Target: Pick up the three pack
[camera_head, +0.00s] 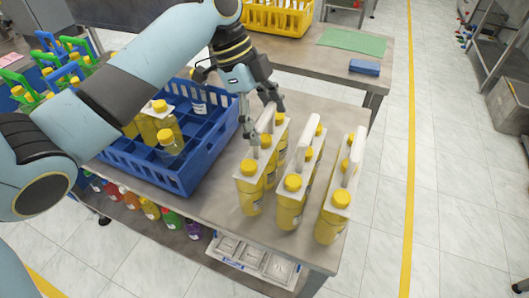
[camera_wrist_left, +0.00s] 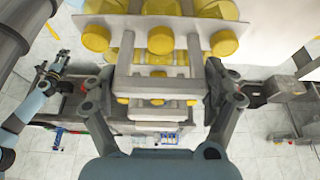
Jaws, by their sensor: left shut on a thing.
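Three packs of yellow bottles with yellow caps stand side by side on the table, each with a white carrier and upright handle. My left gripper (camera_head: 264,120) is at the handle of the left pack (camera_head: 251,186), its fingers shut on it. In the left wrist view the handle (camera_wrist_left: 158,85) shows between the two fingers, with yellow caps (camera_wrist_left: 160,40) beyond. The middle pack (camera_head: 290,203) and right pack (camera_head: 332,215) stand free to its right. An arm end (camera_wrist_left: 55,78), apparently my right gripper, shows small at the left of the wrist view; its fingers are unclear.
A blue crate (camera_head: 205,172) with compartments stands left of the packs, holding several bottles. Behind, another table carries a yellow crate (camera_head: 277,18), a green mat (camera_head: 352,41) and a blue box (camera_head: 364,67). Coloured bottles and a white tray (camera_head: 254,262) sit below the table.

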